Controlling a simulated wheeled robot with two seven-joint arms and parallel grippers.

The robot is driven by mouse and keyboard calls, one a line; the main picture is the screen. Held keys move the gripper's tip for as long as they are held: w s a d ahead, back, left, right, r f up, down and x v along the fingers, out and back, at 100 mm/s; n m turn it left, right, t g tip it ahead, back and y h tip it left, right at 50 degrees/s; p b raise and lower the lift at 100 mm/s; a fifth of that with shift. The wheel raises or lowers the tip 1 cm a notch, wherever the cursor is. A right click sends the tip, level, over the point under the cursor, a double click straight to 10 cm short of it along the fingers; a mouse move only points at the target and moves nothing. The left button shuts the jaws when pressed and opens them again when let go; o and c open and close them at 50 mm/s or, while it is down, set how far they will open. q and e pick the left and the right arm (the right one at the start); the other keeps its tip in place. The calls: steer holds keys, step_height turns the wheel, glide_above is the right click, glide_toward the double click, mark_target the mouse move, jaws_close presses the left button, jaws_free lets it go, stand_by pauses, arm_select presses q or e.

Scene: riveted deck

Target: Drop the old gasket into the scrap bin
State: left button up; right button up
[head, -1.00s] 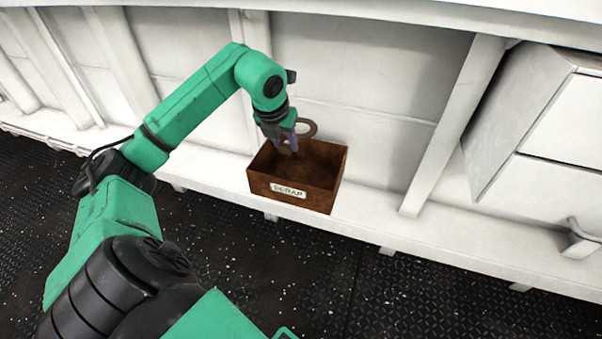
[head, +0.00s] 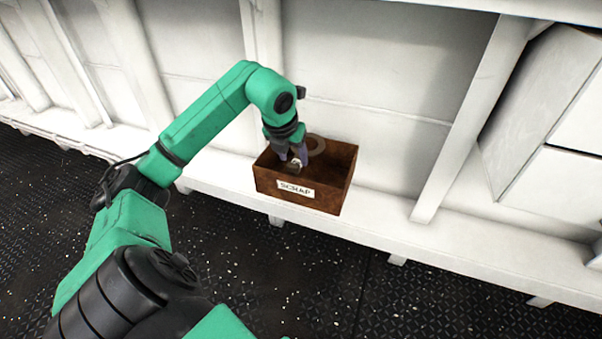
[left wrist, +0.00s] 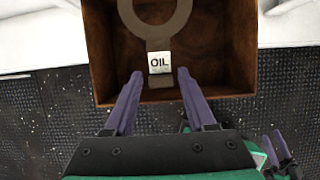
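The old gasket (head: 321,149) is a flat grey-brown ring with a tab and a white tag. In the left wrist view the gasket (left wrist: 157,43) shows with its tag reading OIL. It is within the walls of the scrap bin (head: 328,199), a rusty brown open box labelled SCRAP, also in the left wrist view (left wrist: 225,45). I cannot tell whether it rests on the bin floor. My left gripper (head: 294,162) points down into the bin, its fingers (left wrist: 160,74) open, with gaps either side of the tab. My right gripper (left wrist: 273,136) shows small at lower right, fingers apart.
The bin stands on a white ledge (head: 390,222) along a white ribbed wall. A white cabinet (head: 545,120) is at the right. The dark studded deck (head: 300,280) in front is clear.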

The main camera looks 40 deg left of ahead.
arm_select(q)
steer(key=shift+o, duration=0.7)
steer(key=shift+s+r, duration=0.1)
steer(key=shift+r, duration=0.25)
steer(key=p+v, duration=0.4)
steer(key=v, duration=0.9)
steer(key=shift+s+r, duration=0.25)
steer(key=shift+r, duration=0.1)
arm_select(e)
steer(key=d+r+g+h, duration=0.1)
steer(key=d+g, duration=0.1)
steer(key=d+r+g+h, duration=0.1)
steer(key=d+r, duration=0.1)
steer(key=shift+d+r+n+g, duration=0.1)
steer(key=shift+d+n+g, duration=0.15)
steer(key=shift+n+g, duration=0.15)
arm_select(q)
steer(key=shift+d, duration=0.15)
